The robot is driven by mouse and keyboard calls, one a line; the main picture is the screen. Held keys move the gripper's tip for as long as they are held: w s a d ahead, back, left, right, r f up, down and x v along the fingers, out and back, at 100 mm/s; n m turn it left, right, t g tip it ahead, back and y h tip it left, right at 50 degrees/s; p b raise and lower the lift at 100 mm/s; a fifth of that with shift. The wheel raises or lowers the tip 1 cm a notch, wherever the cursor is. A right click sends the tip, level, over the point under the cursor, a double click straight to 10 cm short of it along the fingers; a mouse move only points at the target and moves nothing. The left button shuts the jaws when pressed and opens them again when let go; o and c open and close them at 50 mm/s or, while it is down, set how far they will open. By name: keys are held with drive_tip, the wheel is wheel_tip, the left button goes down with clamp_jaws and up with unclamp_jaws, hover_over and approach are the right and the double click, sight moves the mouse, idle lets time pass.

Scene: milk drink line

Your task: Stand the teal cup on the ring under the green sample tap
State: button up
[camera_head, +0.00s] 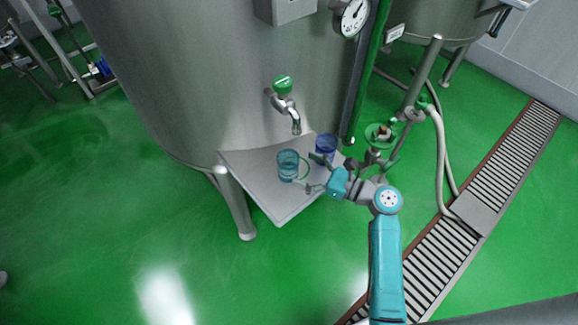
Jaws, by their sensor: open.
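The teal cup (288,165) is a clear teal tumbler standing upright on the grey shelf below the tap. The green sample tap (283,86) has a green knob and a spout pointing down above the shelf. Part of a thin green ring (306,165) shows at the cup's right side; the rest is hidden, so I cannot tell how fully the cup stands on it. My gripper (311,173) is open and empty, just right of the teal cup, its fingers pointing towards it. I cannot tell whether a finger touches the cup.
A blue cup (326,147) stands on the shelf (256,184) behind my gripper, close to its upper finger. The tank (190,70) rises behind the shelf. A green-topped valve (380,136) and a hose (441,160) are at right. The shelf's front left is clear.

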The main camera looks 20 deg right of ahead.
sight(288, 160)
drive_tip(key=shift+x, duration=2.85)
drive_tip(key=shift+w+d+r, duration=0.1)
drive_tip(key=shift+d, duration=0.1)
drive_tip(key=c, duration=1.2)
